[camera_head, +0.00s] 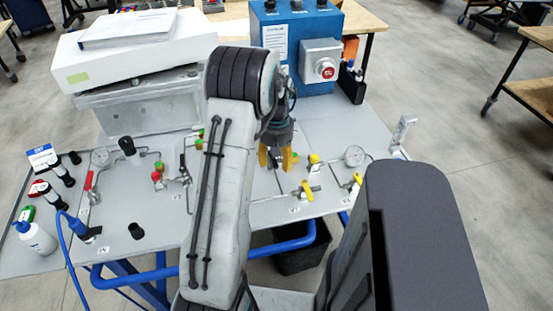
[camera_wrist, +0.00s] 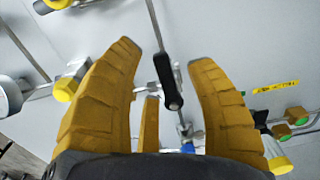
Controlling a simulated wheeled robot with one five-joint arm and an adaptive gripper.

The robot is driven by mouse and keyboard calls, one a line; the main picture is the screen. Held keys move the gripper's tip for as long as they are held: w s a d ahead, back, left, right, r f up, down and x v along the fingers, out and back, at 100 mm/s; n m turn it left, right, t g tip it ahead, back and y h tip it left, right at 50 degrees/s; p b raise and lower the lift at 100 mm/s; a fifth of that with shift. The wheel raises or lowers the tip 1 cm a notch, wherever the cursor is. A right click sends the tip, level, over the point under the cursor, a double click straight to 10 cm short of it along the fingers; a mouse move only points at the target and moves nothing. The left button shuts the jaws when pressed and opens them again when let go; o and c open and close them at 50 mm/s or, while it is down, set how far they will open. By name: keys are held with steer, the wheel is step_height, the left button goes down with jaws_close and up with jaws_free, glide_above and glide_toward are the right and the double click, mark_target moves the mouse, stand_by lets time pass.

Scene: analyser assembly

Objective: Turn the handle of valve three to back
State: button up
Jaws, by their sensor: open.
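My gripper (camera_head: 277,158) hangs over the middle right of the grey panel (camera_head: 270,213), with its yellow fingers pointing down. In the wrist view its fingers (camera_wrist: 167,55) are spread apart. A black valve handle (camera_wrist: 168,82) lies between them in that view, with nothing clamped on it. It runs roughly up and down the picture, on a thin metal pipe. In the head view this handle is hidden behind my gripper and arm. A yellow lever (camera_head: 307,190) sits on the panel to the right of my gripper. The valve labels are too small to read surely, so I cannot confirm which is valve three.
A yellow cap (camera_head: 314,158) and a round gauge (camera_head: 354,155) stand right of my gripper. Green-topped fittings (camera_wrist: 290,122) are at the right in the wrist view. A blue box (camera_head: 290,40) with a red button stands behind. A white bottle (camera_head: 36,238) stands far left.

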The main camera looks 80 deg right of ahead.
steer(key=shift+c, duration=0.2)
jaws_close()
stand_by(0.4)
steer(key=shift+a+f, duration=0.1)
